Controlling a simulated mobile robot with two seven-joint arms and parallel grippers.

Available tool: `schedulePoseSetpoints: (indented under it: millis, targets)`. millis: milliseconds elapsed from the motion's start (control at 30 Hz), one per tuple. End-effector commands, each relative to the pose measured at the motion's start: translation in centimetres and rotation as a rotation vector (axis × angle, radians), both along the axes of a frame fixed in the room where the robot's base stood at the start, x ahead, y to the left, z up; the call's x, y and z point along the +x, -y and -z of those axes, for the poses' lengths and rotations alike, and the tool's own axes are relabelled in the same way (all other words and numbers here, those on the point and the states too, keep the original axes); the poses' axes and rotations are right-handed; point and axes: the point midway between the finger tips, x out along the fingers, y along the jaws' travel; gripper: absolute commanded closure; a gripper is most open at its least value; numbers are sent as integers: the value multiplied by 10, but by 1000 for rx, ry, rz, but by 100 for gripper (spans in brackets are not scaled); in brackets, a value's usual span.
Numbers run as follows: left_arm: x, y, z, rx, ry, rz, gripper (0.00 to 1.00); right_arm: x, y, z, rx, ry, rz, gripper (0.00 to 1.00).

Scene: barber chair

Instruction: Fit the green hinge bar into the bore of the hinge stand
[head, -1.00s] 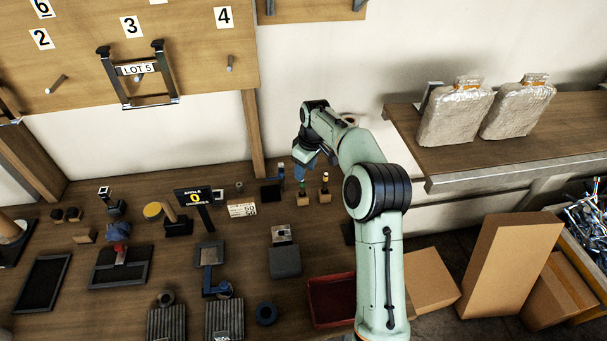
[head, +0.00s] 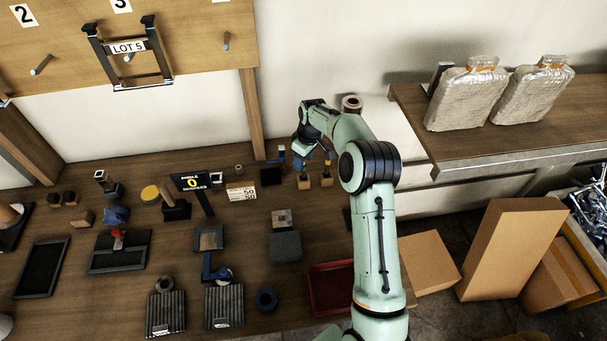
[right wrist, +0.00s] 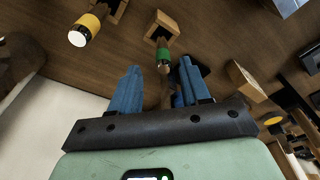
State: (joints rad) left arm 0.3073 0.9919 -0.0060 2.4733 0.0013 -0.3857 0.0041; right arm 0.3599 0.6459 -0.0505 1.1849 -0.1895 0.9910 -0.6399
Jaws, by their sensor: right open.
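The green hinge bar (right wrist: 163,58) stands upright in a small wooden block (right wrist: 170,22). In the right wrist view it shows as a thin rod with a green band, between my right gripper's (right wrist: 160,80) blue fingers. The fingers are open and apart from each other; whether either touches the bar cannot be told. In the head view my right gripper (head: 304,158) is over the green bar (head: 303,177) at the back of the table. A blue bracket with a round end (head: 209,268) may be the hinge stand; its bore cannot be made out. My left gripper is not in view.
A second bar with a yellow band (right wrist: 88,24) stands in its own block close beside the green one. A black sign reading 0 (head: 191,183), a grey block (head: 285,247) and a red tray (head: 330,283) are on the table (head: 255,215).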

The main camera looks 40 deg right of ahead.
Motion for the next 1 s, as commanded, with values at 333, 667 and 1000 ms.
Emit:
schedulePoseSetpoints:
  millis: [333,667,1000]
  targets:
    - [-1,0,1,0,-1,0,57,-2,-5,46,1,-3,1,53]
    - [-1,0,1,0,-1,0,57,-1,-5,47,1,-1,0,79]
    - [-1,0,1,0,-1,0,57,-1,-5,47,1,-1,0,100]
